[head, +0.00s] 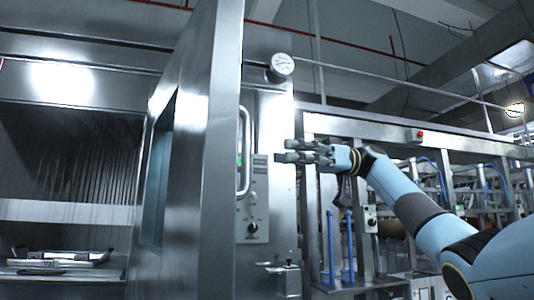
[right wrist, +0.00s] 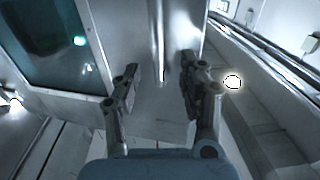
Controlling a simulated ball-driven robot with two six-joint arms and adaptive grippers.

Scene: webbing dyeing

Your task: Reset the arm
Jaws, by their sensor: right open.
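My right gripper (head: 278,151) is open and empty, reaching in from the right in front of a steel machine. Its two dark fingers stand apart in the right wrist view (right wrist: 158,76). A vertical bar handle (head: 244,150) is left of the fingertips in the head view, with a visible gap. In the right wrist view a bright vertical bar (right wrist: 157,38) shows between and beyond the fingers, and nothing is gripped. My right arm (head: 405,195) stretches up and left from the lower right corner. My left gripper is out of view.
A steel door (head: 205,150) with a dark window (head: 157,170) stands open left of the handle. Beyond it is a lit chamber with a tray (head: 60,270). A control panel (head: 253,205) and a gauge (head: 282,64) are near the gripper. Blue rods (head: 329,245) stand below it.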

